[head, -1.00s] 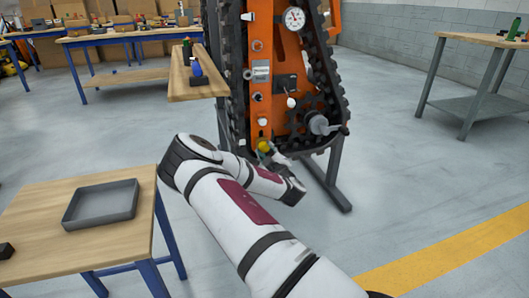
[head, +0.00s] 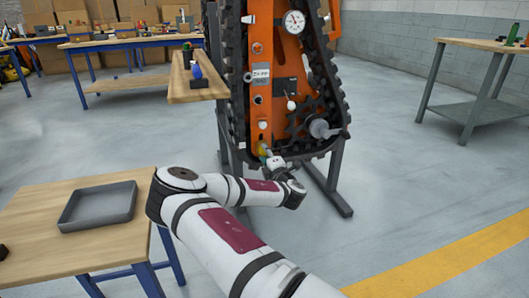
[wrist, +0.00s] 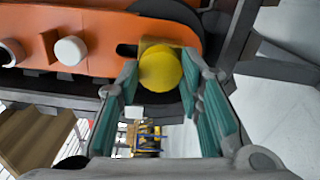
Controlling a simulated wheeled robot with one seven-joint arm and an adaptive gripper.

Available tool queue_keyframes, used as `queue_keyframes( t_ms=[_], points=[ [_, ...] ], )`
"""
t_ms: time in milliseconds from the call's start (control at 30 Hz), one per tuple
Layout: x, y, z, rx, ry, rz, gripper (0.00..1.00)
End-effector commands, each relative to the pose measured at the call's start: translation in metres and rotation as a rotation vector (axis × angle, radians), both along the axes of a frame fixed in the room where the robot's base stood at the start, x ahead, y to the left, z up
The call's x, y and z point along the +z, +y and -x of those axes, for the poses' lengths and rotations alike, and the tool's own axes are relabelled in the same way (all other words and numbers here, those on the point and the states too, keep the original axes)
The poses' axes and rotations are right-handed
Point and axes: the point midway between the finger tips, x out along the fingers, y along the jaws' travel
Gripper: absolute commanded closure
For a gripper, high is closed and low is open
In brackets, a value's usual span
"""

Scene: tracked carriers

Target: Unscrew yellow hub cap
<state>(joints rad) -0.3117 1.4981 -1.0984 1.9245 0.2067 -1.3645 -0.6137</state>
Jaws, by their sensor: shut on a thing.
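The yellow hub cap (head: 263,148) sits at the low end of the orange side plate (head: 262,110) of the upright tracked carrier. In the wrist view the cap (wrist: 160,70) is a round yellow knob in front of a yellow block beside a dark slot. My gripper (head: 270,157) reaches it from below right. Its teal-padded fingers (wrist: 160,78) stand on both sides of the cap, shut on it near their tips. The cap's back and the thread are hidden.
A white knob (wrist: 70,50) stands left of the cap in the wrist view. A grey crank hub (head: 320,128) and the black track (head: 238,100) are close by. A wooden shelf (head: 200,88) is at left. A grey tray (head: 98,207) lies on the near bench.

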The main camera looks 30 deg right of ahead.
Motion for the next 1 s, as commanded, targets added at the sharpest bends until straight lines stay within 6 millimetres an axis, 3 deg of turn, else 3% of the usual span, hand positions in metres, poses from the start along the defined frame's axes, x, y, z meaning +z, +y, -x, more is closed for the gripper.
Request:
queue_keyframes(
  t_ms=[267, 700, 1000],
  points=[
    [-0.0005, 0.0010, -0.0008, 0.003, 0.011, 0.035, 0.86],
    [-0.0014, 0.0018, -0.0011, 0.004, 0.214, 0.742, 0.86],
    [0.0001, 0.0011, -0.0013, 0.003, 0.233, 0.815, 0.86]
  ],
)
